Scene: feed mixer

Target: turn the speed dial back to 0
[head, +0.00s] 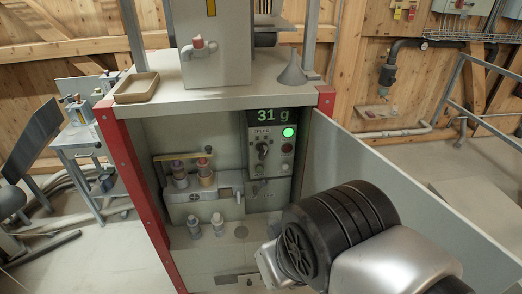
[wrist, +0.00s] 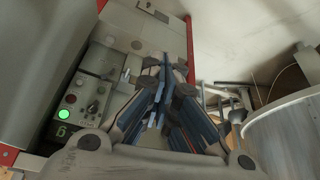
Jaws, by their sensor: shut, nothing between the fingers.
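The speed dial (head: 262,149) is a dark knob under the SPEED label on the grey control panel (head: 279,185) inside the open cabinet. Its exact setting is too small to read. In the wrist view the dial (wrist: 92,108) shows on the panel at the left, seen turned around. My gripper (wrist: 168,75) is shut and empty in the wrist view, its fingers pointing up the picture. It is to the right of the dial and apart from it. In the head view my arm fills the lower right and the fingers are hidden.
A lit green button (head: 289,132) and a red button (head: 287,148) sit beside the dial, below a display (head: 273,115) reading 31 g. The open cabinet door (head: 400,190) stands at the right. Bottles (head: 205,170) stand left of the panel. A funnel (head: 292,70) stands on top.

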